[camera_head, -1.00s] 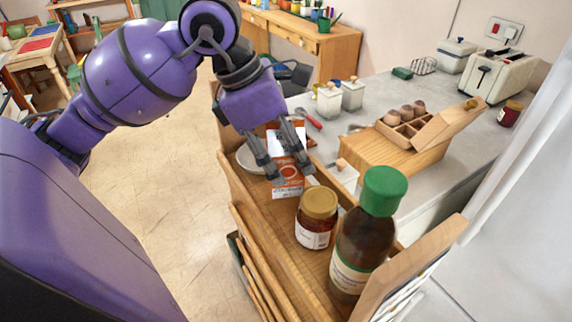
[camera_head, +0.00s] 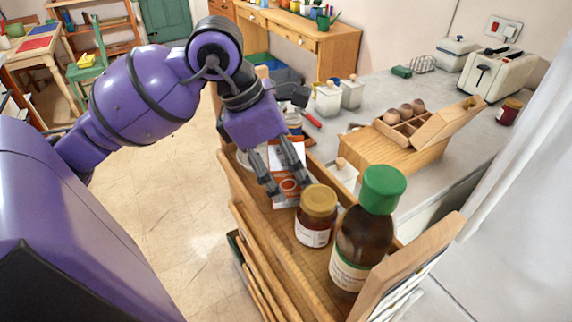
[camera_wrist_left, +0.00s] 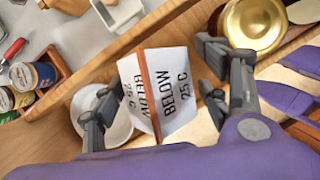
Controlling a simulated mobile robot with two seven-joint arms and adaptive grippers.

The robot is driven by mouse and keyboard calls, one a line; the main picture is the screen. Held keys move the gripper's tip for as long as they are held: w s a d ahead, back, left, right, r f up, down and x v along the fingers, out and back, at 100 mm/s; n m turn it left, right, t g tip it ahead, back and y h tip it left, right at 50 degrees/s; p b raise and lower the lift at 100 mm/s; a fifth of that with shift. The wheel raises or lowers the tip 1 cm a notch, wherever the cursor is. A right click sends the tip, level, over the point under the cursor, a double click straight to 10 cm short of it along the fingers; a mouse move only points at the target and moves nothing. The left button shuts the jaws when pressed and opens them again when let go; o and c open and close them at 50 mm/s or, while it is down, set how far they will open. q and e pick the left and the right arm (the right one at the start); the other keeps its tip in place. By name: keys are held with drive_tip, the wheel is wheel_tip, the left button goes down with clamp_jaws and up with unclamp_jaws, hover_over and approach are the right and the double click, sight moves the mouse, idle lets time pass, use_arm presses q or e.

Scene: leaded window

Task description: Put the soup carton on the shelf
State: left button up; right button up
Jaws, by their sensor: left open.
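The soup carton (camera_head: 291,153), white with an orange-red lower front, is upright in the narrow wooden shelf (camera_head: 262,209), just behind a brown jar. I cannot tell whether its base touches the board. My left gripper (camera_head: 291,192) reaches down over it with a finger on either side. In the left wrist view, the carton's white top (camera_wrist_left: 160,88), printed "BELOW 25 C", lies between the spread fingers of the left gripper (camera_wrist_left: 157,92), with gaps on both sides. The fingers hide part of the carton in the head view. My right gripper is not in view.
A gold-lidded jar (camera_head: 316,215) and a green-capped bottle (camera_head: 366,230) stand in front of the carton. A white bowl (camera_wrist_left: 116,124) is beside it. The grey counter (camera_head: 430,105) on the right bears an egg box (camera_head: 405,127) and a toaster (camera_head: 497,76).

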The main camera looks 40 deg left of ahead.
use_arm(q)
drive_tip(key=shift+r, duration=0.25)
drive_tip(key=v, duration=1.1)
drive_tip(key=shift+r+p, duration=0.35)
drive_tip(key=shift+s+a, duration=0.1)
idle(0.6)
